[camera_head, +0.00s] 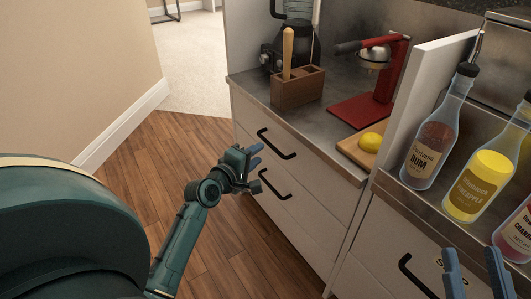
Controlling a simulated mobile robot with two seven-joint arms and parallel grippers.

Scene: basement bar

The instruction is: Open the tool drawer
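The left cabinet has a white upper drawer (298,165) with a black bar handle (277,143) and a lower drawer (300,221) with a similar handle (274,186). Both look shut. Another white drawer front (380,272) at the lower right has a black handle (412,276) and a small label, partly hidden by my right gripper. I cannot tell which drawer is the tool drawer. My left gripper (257,155) is just left of the left cabinet's handles, with its blue fingers apart and empty. My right gripper (474,262) is open and empty at the bottom right.
The counter holds a wooden block with a pestle (298,88), a red press (388,75), and a lemon (371,140) on a board. Bottles, including rum (431,150), stand in the metal rail at right. Free wooden floor (165,150) lies left of the cabinet.

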